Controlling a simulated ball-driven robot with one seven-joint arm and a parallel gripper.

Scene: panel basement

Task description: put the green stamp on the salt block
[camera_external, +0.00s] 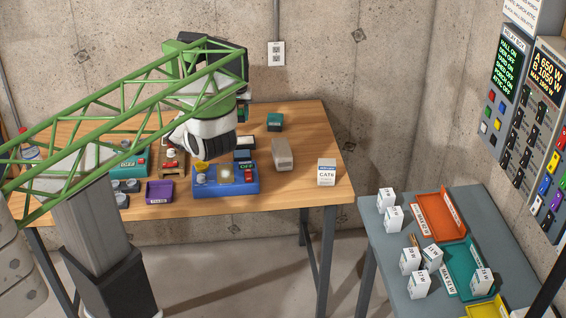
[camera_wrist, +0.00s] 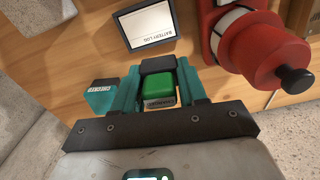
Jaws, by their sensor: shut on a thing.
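In the wrist view my gripper (camera_wrist: 158,88) is shut with its two teal fingers on either side of the green stamp (camera_wrist: 158,92). The stamp has a green block, a dark part behind it and a pale label in front. A pale beige block (camera_external: 283,154), which looks like the salt block, stands on the table to the right of my wrist. I cannot read any label on it.
A blue unit (camera_external: 226,187) stands at the table's front edge, with a white CAT6 box (camera_external: 326,172) to its right. The wrist view shows a card marked BATTERY LOG (camera_wrist: 158,24), a teal labelled box (camera_wrist: 100,98) and a red object with a black knob (camera_wrist: 262,60).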

